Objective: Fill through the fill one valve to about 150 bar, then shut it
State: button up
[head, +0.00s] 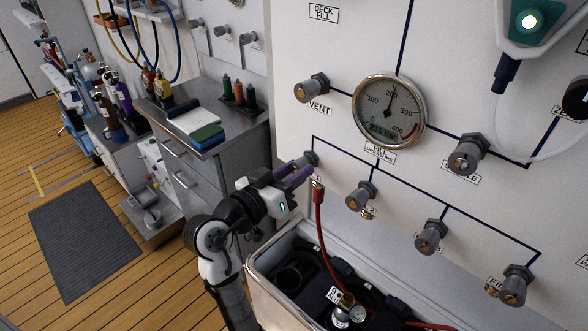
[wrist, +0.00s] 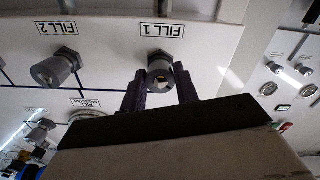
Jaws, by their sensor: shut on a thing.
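My gripper (head: 300,168) has its purple fingers on either side of the grey fill one valve knob (head: 311,158) and is shut on it. In the wrist view, which is upside down, the knob (wrist: 160,76) sits between the fingertips (wrist: 160,88) under the FILL 1 label (wrist: 162,31). The round fill pressure gauge (head: 389,111) has its needle near the top, slightly past 200. Its digital readout looks like about 210 bar, but is blurred. The red fill hose (head: 320,220) hangs below fill one, down to a cylinder valve (head: 345,308) in an open metal box.
Other fill knobs (head: 360,194) run down to the right, with a vent knob (head: 311,88) above and another knob (head: 467,154) right of the gauge. The open box (head: 262,290) stands below the panel. A bench with bottles (head: 240,95) stands left; the floor mat (head: 84,240) is clear.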

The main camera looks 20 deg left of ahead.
jog(key=o, duration=1)
jog(key=shift+s, duration=0.1)
jog(key=b+v, duration=0.4)
jog(key=v, duration=0.9)
jog(key=shift+s+a, duration=0.15)
jog(key=shift+s, duration=0.15)
